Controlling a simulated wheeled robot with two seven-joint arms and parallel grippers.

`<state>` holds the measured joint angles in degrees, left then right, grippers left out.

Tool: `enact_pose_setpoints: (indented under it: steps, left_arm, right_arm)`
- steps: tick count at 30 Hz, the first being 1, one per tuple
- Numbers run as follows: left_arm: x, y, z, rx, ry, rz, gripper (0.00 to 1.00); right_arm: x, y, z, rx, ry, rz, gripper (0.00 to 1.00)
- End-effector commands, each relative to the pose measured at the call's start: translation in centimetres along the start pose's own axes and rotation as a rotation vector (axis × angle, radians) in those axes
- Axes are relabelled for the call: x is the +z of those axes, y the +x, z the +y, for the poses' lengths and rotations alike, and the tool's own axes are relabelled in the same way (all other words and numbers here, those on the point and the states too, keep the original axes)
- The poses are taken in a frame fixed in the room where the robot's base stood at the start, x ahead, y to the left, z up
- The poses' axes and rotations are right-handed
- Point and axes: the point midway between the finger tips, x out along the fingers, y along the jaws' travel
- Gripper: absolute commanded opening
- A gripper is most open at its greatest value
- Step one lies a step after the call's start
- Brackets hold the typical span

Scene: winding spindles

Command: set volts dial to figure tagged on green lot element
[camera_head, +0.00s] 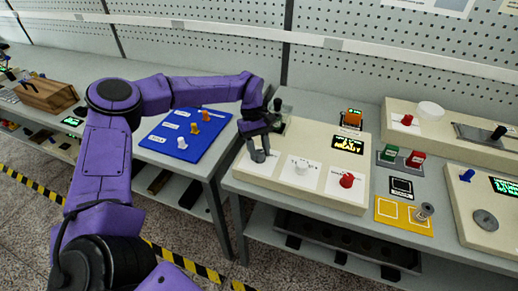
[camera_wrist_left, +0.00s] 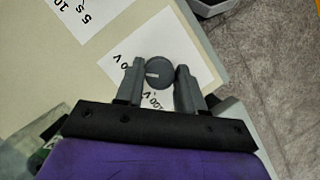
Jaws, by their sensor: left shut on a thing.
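The volts dial is a dark grey round knob with a pale mark (camera_wrist_left: 159,73), on a white card printed with V figures. In the head view it shows as a grey knob (camera_head: 259,156) at the left of the cream control box (camera_head: 320,193). I cannot read a figure on the green block. My right gripper is not in view.
A white knob (camera_head: 302,166) and a red knob (camera_head: 347,180) sit on the same box, near a lit display (camera_head: 349,145). A blue board (camera_head: 172,151) with small pegs lies to the left. A yellow plate (camera_head: 390,214) holds a metal post.

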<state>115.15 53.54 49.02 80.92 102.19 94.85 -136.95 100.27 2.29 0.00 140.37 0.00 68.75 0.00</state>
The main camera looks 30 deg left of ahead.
Motion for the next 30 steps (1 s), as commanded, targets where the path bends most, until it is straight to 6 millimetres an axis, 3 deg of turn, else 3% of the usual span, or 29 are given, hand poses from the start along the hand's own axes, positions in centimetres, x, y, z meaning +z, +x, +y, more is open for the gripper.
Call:
enact_pose_setpoints:
  steps: [10,11,12,13,23,30]
  left_arm:
    - [0.0,-0.1,0.1,0.001,0.003,0.002,0.07]
    - [0.0,-0.1,0.0,0.001,0.003,0.002,0.44]
    - [0.0,-0.1,0.0,0.001,0.003,0.002,0.57]
    - [0.0,-0.1,0.0,0.001,0.003,0.002,0.61]
    - [-0.1,-0.5,0.1,0.002,0.002,0.003,0.61]
    - [-0.1,-5.5,0.1,0.006,0.000,0.004,0.61]
  right_arm:
    - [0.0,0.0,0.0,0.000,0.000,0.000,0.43]
    - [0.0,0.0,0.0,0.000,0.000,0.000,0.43]
    - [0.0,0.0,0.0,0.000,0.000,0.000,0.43]
    - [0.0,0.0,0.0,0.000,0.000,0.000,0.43]
    - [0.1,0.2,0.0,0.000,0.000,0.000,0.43]
    - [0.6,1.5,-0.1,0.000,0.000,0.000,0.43]
